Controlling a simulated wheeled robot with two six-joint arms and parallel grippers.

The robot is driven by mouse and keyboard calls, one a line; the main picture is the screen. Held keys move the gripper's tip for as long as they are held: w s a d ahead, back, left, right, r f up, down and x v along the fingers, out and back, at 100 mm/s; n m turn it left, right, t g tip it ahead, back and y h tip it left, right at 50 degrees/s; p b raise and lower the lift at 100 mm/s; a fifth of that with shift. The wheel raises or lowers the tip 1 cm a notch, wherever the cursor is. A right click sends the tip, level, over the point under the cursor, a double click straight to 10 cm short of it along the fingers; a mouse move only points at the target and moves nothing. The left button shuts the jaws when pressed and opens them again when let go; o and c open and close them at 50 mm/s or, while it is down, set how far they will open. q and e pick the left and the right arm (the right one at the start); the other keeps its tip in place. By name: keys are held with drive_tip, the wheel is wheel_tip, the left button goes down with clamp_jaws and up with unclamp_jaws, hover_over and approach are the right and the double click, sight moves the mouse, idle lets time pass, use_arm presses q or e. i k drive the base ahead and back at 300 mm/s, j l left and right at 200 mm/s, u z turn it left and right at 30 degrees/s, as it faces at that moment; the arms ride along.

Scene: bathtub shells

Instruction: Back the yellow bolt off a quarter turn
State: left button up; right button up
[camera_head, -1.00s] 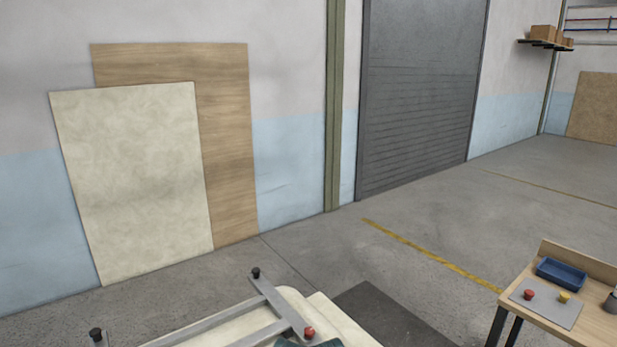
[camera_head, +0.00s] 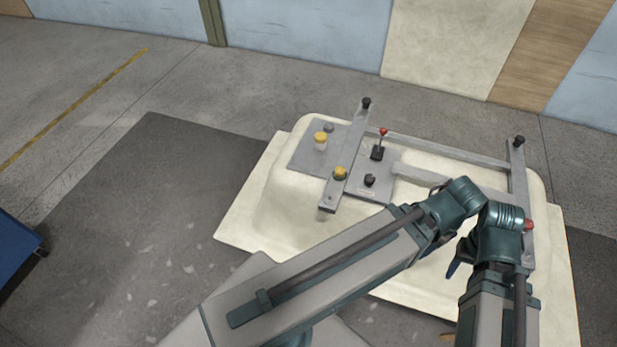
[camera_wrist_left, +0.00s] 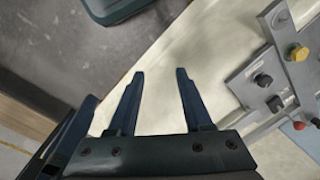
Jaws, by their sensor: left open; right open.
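In the head view, a yellow-capped piece (camera_head: 321,141) stands on the left grey plate, and a second yellow knob (camera_head: 340,173) sits by the slanted bar. I cannot tell which is the bolt. One yellow head (camera_wrist_left: 297,53) shows at the right in the left wrist view. My left gripper (camera_wrist_left: 158,75) is open and empty over the cream shell (camera_wrist_left: 225,45), apart from the yellow head. My right gripper (camera_head: 457,262) is partly hidden by the arm links in the head view; it looks open, low over the shell and away from the yellow pieces.
A red-tipped lever (camera_head: 383,131) and a black knob (camera_head: 369,180) stand close to the yellow knob. A grey frame bar (camera_head: 440,149) with black-topped posts crosses the shell. A blue cart (camera_head: 14,258) is at the left edge. The dark floor mat (camera_head: 150,200) is clear.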

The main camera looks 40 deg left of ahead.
sight(339, 171)
drive_tip(key=l+u, duration=0.1)
drive_tip(key=u, duration=0.3)
drive_tip(key=k+u, duration=0.15)
drive_tip(key=u, duration=0.25)
drive_tip(key=k+l+u, duration=0.1)
drive_tip(key=u, duration=0.3)
